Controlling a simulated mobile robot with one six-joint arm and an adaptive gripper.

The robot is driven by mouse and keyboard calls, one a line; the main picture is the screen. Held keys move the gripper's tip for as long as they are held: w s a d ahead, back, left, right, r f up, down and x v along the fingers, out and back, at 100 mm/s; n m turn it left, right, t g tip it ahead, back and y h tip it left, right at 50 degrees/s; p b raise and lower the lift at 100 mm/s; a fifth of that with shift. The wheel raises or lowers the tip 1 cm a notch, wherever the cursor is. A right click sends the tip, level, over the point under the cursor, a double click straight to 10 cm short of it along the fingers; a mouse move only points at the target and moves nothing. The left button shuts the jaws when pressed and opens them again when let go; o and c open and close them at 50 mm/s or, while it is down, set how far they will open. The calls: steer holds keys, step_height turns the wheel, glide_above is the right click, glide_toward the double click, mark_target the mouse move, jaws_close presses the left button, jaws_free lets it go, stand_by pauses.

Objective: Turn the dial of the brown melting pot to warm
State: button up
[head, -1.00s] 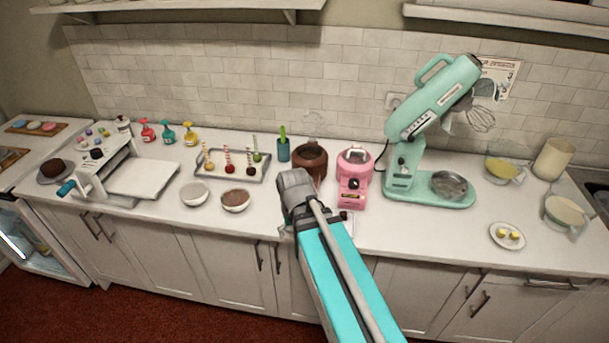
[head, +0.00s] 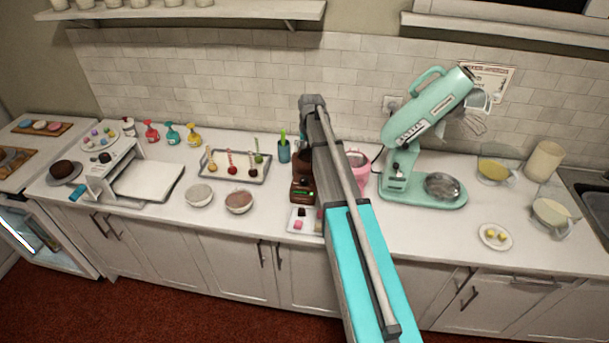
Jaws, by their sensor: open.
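The brown melting pot (head: 302,188) stands on the counter near the middle of the head view. My raised arm covers much of its right side and part of its bowl. A small green light shows on its front. The dial is too small and too dark to make out its setting. My arm reaches up from the bottom of the view, and its grey end joint shows in front of the tiled wall. No gripper fingers show.
A pink melting pot (head: 356,168) stands just right of the brown one, partly behind my arm. A turquoise mixer (head: 395,185) is further right. A small tray (head: 293,225) with sweets lies in front of the brown pot. Two bowls and a cake-pop tray (head: 212,173) are left.

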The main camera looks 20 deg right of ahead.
mark_target(305, 178)
steer(key=shift+w+f, duration=0.1)
steer(key=shift+f, duration=0.1)
stand_by(0.4)
steer(key=f+b, duration=1.3)
steer(key=b, duration=0.1)
steer(key=shift+w+a+f, duration=0.2)
steer(key=shift+a, duration=0.1)
stand_by(0.4)
steer(key=c, duration=1.2)
steer(key=shift+o, duration=0.2)
